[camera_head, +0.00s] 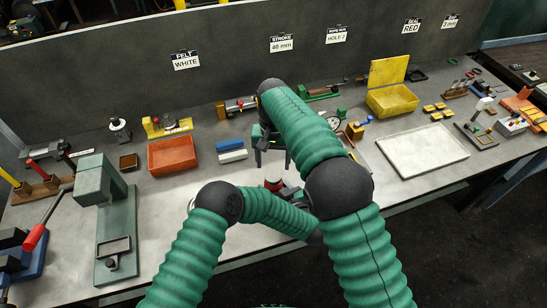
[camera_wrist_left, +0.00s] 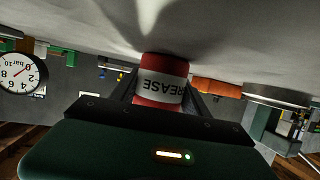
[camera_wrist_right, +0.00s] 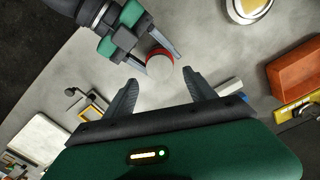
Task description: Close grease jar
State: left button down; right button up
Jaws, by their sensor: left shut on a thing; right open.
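The grease jar (camera_head: 274,185) is a small red cylinder on the worktable. Its white label, upside down in the left wrist view (camera_wrist_left: 161,86), reads partly "REASE". In the right wrist view, its top (camera_wrist_right: 159,68) is a pale disc with a red rim; I cannot tell whether that is a lid. My left gripper (camera_wrist_right: 150,54) is shut on the jar, its fingers on either side; its own fingers also flank the jar in the left wrist view. My right gripper (camera_head: 273,157) is open and empty above the jar, fingers pointing down.
A round pale dish with a yellow centre (camera_wrist_right: 249,8) lies near the jar. An orange tray (camera_head: 172,155) stands to the left, white and blue blocks (camera_head: 232,151) behind. A white tray (camera_head: 422,150) is at right, a green press (camera_head: 116,235) at left. A gauge (camera_wrist_left: 20,73) stands nearby.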

aim_at(274, 175)
jog(key=n, duration=0.2)
jog(key=r+n, duration=0.1)
jog(key=n, duration=0.2)
jog(key=shift+r+n, duration=0.15)
jog(key=shift+n, duration=0.15)
jog(key=n, duration=0.3)
jog(key=shift+d+r+n, duration=0.1)
jog(key=shift+r+n, duration=0.2)
jog(key=shift+r, duration=0.05)
jog(key=shift+f, duration=4)
grip_shut()
jog(key=shift+m, duration=0.6)
jog(key=shift+o, duration=0.8)
grip_release()
